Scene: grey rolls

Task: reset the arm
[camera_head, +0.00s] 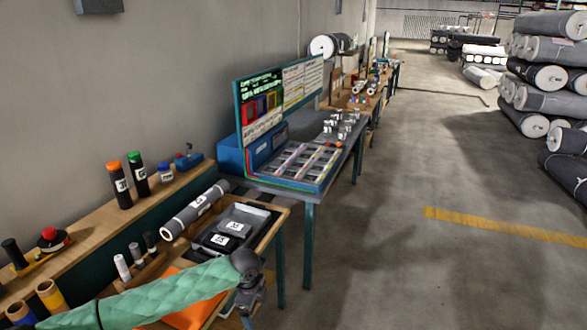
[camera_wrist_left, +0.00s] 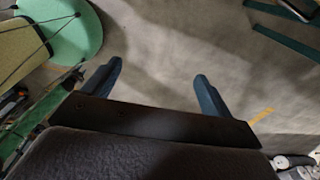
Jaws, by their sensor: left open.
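My left arm, in a green quilted sleeve (camera_head: 170,293), reaches in from the lower left of the head view. It passes over the front of the near workbench. My left gripper (camera_head: 251,300) hangs at its end, beside the bench's right front corner; its fingers are too small to read there. In the left wrist view my left gripper (camera_wrist_left: 156,88) is open, its two dark blue fingers wide apart with only bare grey floor between them. Nothing is held. My right arm and gripper are in neither view.
The near bench holds a dark tray (camera_head: 213,247), a grey roll (camera_head: 195,209) and an orange sheet (camera_head: 190,312). A shelf behind carries bottles (camera_head: 120,185). A parts table (camera_head: 291,165) stands beyond. Large rolls (camera_head: 545,77) are stacked at right. The floor between is clear.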

